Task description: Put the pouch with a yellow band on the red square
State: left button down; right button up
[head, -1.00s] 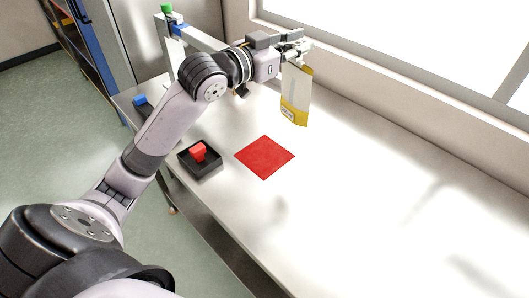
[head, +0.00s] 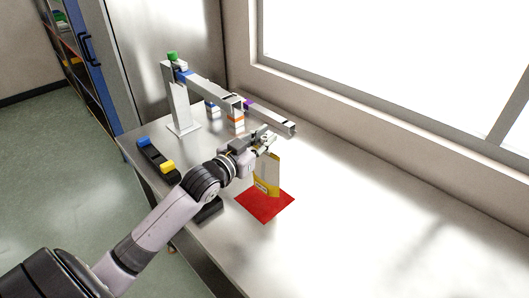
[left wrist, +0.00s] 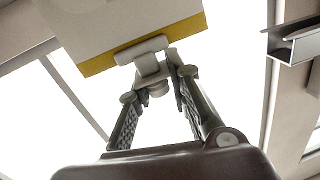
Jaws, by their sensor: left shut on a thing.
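The pouch (head: 268,170) is pale with a yellow band (head: 267,189) at its lower end. It hangs upright from my left gripper (head: 265,143), which is shut on its upper end. Its lower end overlaps the back part of the red square (head: 265,208) in the head view; I cannot tell whether it touches. The red square lies flat on the table, with its front part uncovered. In the left wrist view the pouch (left wrist: 115,20) shows at the top, beyond the fingers of the gripper (left wrist: 155,75). My right gripper is not in view.
A grey metal stand (head: 179,105) with a long beam and coloured caps stands behind the gripper. A black tray (head: 152,157) with blue and yellow pieces lies at the left edge. My arm mostly hides a black box (head: 208,211). The table's right side (head: 370,230) is clear.

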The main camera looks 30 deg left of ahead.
pick_arm(q)
jog(key=shift+f, duration=2.65)
jog(key=c, duration=1.5)
grip_release()
jog(key=shift+o, duration=0.2)
jog(key=shift+r, duration=0.1)
jog(key=shift+s, duration=0.25)
jog(key=b, duration=0.2)
send_near(262, 156)
jog(key=shift+s+a+r, duration=0.1)
jog(key=shift+s, duration=0.3)
